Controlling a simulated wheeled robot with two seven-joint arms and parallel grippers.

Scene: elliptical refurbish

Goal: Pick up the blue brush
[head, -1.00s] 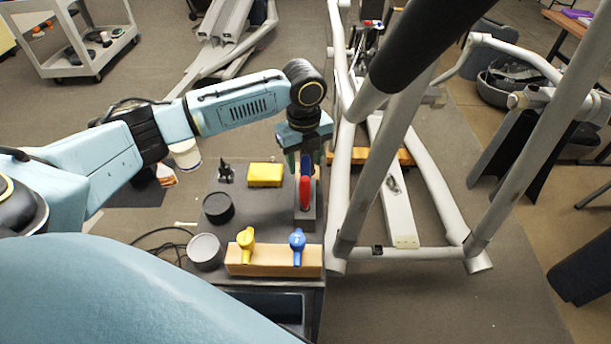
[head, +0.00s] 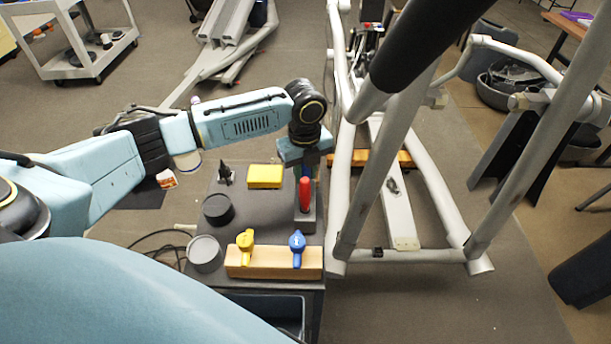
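A blue handle, which looks like the blue brush (head: 305,172), stands upright in a grey holder (head: 306,221) at the right edge of the dark cart top, just behind a red handle (head: 304,193). My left gripper (head: 305,176) points down over the holder, with its fingers at the blue handle. The gripper body hides the handle's top, and I cannot tell whether the fingers are closed on it. My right gripper is not in view.
A wooden block (head: 275,262) with a yellow tool (head: 245,245) and a blue tool (head: 297,245) lies at the cart's front. The grey elliptical frame (head: 345,225) rises close on the right.

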